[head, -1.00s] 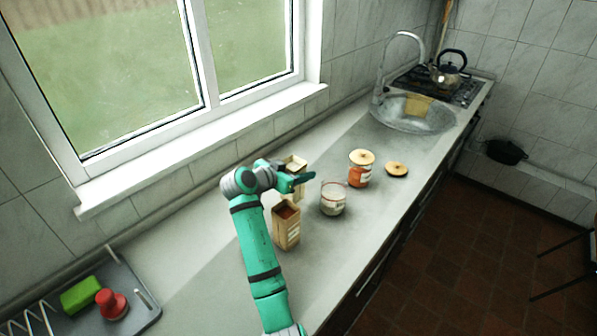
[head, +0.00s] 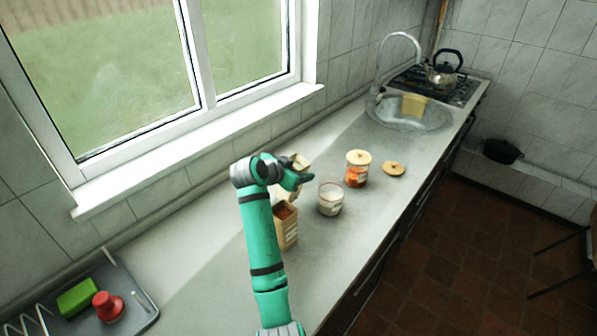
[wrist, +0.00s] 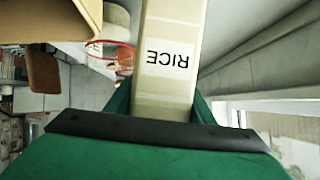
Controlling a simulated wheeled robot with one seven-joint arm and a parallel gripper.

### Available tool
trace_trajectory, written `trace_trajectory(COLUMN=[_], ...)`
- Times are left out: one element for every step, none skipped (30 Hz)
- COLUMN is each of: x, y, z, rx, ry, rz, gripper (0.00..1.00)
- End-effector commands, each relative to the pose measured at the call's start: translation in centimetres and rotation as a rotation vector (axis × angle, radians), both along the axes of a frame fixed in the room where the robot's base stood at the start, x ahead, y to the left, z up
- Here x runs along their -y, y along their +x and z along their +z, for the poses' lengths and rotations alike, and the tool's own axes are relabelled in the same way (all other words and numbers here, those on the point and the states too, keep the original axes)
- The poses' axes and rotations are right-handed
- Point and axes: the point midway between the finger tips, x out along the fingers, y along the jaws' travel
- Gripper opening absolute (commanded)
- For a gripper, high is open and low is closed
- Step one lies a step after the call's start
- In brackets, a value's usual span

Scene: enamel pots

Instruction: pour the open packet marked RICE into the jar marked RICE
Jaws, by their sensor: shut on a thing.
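My gripper (head: 296,180) is shut on the pale packet marked RICE (wrist: 168,70), whose label reads plainly in the wrist view. In the head view the packet (head: 300,161) shows partly behind my gripper, its top leaning right. An open glass jar (head: 330,201) with pale contents stands on the counter just right of my gripper. A label shows on it, too small to read. The jar's reddish rim also shows in the wrist view (wrist: 124,58), beside the packet. The loose wooden lid (head: 393,168) lies flat further right.
A brown open packet (head: 287,231) with reddish contents stands close below my gripper. It fills the upper left of the wrist view (wrist: 60,40). A lidded jar with orange contents (head: 357,175) stands beyond the open jar. The counter's front is clear.

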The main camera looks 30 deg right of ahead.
Motion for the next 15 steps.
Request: trace_trajectory(x=[0.05, 0.09, 0.15, 0.18, 0.22, 0.25, 0.27, 0.29, 0.34, 0.38, 0.41, 0.45, 0.45, 0.46, 0.48], y=[0.01, -0.01, -0.03, -0.05, -0.07, -0.08, -0.09, -0.10, -0.12, -0.14, -0.16, -0.17, -0.18, -0.17, -0.18], z=[0.13, 0.12, 0.12, 0.11, 0.11, 0.10, 0.10, 0.09, 0.07, 0.07, 0.06, 0.06, 0.08, 0.11, 0.14], rx=[0.007, 0.009, 0.012, 0.015, 0.017, 0.019, 0.022, 0.025, 0.028, 0.030, 0.032, 0.036, 0.037, 0.039, 0.040], ry=[0.009, 0.016, 0.024, 0.030, 0.035, 0.043, 0.050, 0.056, 0.065, 0.070, 0.076, 0.083, 0.087, 0.090, 0.095], rz=[0.000, 0.000, 0.000, 0.000, -0.001, -0.001, -0.001, 0.000, 0.000, 0.000, -0.001, 0.000, 0.000, 0.000, 0.000], gripper=[0.08, 0.08, 0.08, 0.08, 0.08, 0.08, 0.08, 0.08, 0.08, 0.08, 0.08, 0.08, 0.08, 0.08, 0.08])
